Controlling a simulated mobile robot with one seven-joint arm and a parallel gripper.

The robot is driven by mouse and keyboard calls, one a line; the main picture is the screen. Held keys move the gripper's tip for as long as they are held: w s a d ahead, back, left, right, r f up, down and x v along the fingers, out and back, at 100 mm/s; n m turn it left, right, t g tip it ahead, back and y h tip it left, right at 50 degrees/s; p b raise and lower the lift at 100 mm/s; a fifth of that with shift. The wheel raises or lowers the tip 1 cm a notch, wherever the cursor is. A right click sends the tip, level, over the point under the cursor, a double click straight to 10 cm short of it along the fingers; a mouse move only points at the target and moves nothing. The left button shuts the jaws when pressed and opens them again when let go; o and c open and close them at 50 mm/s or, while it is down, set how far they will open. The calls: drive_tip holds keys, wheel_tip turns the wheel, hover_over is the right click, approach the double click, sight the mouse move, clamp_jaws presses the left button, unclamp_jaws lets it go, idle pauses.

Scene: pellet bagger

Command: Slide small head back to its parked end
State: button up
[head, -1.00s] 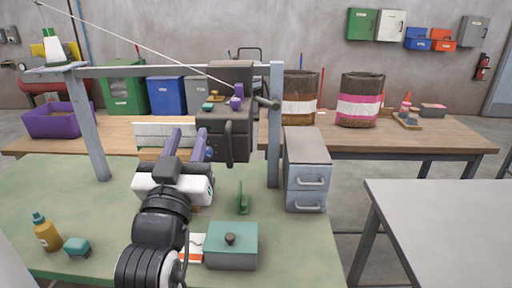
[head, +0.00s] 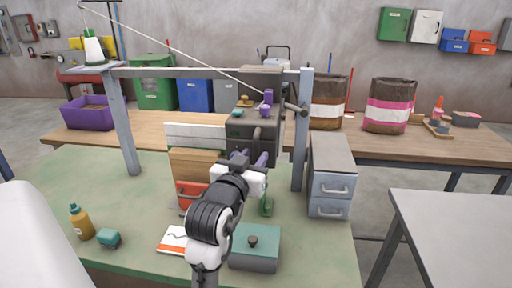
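The small head (head: 245,150) is a dark grey box with a bar handle (head: 257,138) on its front. It sits at the right part of the overhead rail (head: 205,73), close beside the right post (head: 302,130). A purple knob (head: 268,97) and a purple cup-like part (head: 265,112) show by its top. My gripper (head: 252,159) is in front of the head, at the lower end of the handle. Its purple fingers look spread apart; whether they touch the handle cannot be told. My white wrist hides part of the head's lower front.
On the green bench are a grey drawer unit (head: 331,172), a teal-lidded box (head: 254,250), a green upright piece (head: 266,206), a mustard bottle (head: 81,223) and a teal block (head: 109,238). A cord runs from the white cone (head: 92,46) toward the head. The bench's left middle is clear.

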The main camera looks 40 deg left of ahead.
drive_tip(key=shift+x, duration=1.3)
clamp_jaws()
